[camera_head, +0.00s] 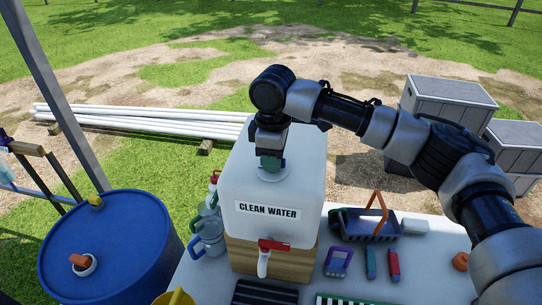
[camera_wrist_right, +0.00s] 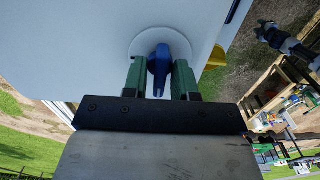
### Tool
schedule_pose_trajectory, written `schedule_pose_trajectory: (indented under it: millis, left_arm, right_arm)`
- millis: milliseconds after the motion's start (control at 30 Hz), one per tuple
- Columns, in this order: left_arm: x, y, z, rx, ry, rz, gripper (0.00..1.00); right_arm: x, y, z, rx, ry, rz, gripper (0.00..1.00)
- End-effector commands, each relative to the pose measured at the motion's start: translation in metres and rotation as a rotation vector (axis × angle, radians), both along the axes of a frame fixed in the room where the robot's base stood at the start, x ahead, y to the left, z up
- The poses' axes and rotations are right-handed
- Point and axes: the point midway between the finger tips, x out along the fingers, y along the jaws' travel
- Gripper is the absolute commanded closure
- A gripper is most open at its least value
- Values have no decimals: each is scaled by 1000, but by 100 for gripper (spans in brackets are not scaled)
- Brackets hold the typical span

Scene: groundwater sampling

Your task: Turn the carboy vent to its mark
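The white carboy (camera_head: 272,185), labelled CLEAN WATER, stands upright on a wooden block (camera_head: 255,256). Its red-handled tap (camera_head: 270,251) faces me. The blue vent (camera_wrist_right: 159,68) sits on a round white disc (camera_wrist_right: 163,40) on top of the carboy. My right gripper (camera_head: 270,166) reaches down onto the top of the carboy. In the right wrist view its green fingers (camera_wrist_right: 160,78) stand on both sides of the vent and appear to press on its widest part. The head view hides the vent behind the gripper, and I see no mark. My left gripper is not in view.
A blue drum (camera_head: 110,240) stands at left. Jugs (camera_head: 207,235) stand beside the carboy. A dark basket (camera_head: 370,225), a purple-framed item (camera_head: 338,262) and red-and-blue items (camera_head: 393,265) lie on the table to its right. Grey crates (camera_head: 448,98) stand behind.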

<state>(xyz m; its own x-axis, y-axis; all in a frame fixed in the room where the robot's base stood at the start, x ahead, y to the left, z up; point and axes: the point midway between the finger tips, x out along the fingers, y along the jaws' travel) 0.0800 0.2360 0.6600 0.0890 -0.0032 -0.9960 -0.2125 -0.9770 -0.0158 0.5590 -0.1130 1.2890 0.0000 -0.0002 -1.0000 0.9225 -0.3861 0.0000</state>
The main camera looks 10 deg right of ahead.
Motion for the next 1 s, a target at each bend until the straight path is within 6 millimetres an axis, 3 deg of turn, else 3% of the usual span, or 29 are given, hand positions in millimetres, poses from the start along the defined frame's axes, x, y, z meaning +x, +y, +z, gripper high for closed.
schedule_pose_trajectory:
  millis: [33, 167, 367, 1000]
  left_arm:
    - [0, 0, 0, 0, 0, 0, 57]
    - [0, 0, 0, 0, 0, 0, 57]
    - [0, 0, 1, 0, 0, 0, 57]
    - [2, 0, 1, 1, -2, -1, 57]
  right_arm:
    - [0, 0, 0, 0, 0, 0, 80]
    - [0, 0, 0, 0, 0, 0, 100]
    - [0, 0, 0, 2, 1, -52, 100]
    - [0, 0, 0, 1, 3, -1063, 100]
